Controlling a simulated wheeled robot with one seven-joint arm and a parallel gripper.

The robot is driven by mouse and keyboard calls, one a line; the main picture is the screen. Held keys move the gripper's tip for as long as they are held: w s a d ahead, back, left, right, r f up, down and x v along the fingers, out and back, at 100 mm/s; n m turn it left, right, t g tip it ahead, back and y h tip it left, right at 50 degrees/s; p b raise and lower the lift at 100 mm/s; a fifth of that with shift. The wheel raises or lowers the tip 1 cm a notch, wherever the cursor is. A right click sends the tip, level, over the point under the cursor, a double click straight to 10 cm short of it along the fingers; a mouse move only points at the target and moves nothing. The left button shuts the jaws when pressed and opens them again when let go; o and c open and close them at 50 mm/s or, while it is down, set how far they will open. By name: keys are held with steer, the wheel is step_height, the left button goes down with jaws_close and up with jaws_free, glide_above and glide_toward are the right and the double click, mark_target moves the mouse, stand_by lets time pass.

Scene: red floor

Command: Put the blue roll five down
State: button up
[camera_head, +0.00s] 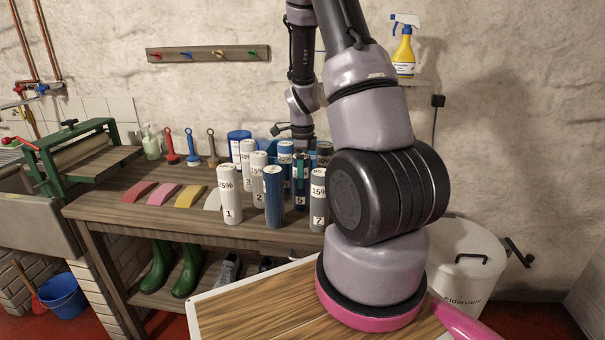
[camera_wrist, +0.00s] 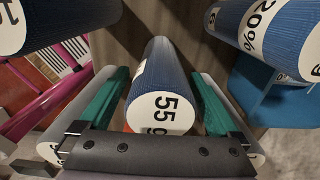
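The blue roll five (camera_head: 302,190) stands upright among the other rolls, with a white label marked 5 facing me. My gripper (camera_head: 301,164) reaches down from behind and has green fingers on either side of the roll's upper part. In the wrist view the blue roll (camera_wrist: 161,72) lies between the two green fingers (camera_wrist: 160,95), its white end marked 55 g towards the camera.
Close around it stand white rolls 1 (camera_head: 229,195) and 2 (camera_head: 258,182), an unnumbered-looking blue roll (camera_head: 273,198), grey roll 7 (camera_head: 318,200) and a blue 20% roll (camera_head: 286,151). Coloured scrapers (camera_head: 163,194) lie at left. A wooden board (camera_head: 250,312) is in front.

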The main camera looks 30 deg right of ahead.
step_height(320, 180, up, 12)
steer(key=shift+f, duration=0.1)
steer(key=s+a+r+n+t+y, duration=0.1)
steer(key=s+a+r+n+t, duration=0.2)
steer(key=s+a+r+n, duration=0.4)
steer(key=s+a+r+n+t+y, duration=0.1)
steer(key=s+a+r+n+t, duration=0.3)
steer(key=s+r+n, duration=0.8)
step_height(320, 180, up, 3)
steer(key=a+n, duration=0.1)
steer(key=a, duration=0.1)
steer(key=shift+s+a+n, duration=0.25)
steer(key=shift+a+n, duration=0.1)
steer(key=shift+n, duration=0.05)
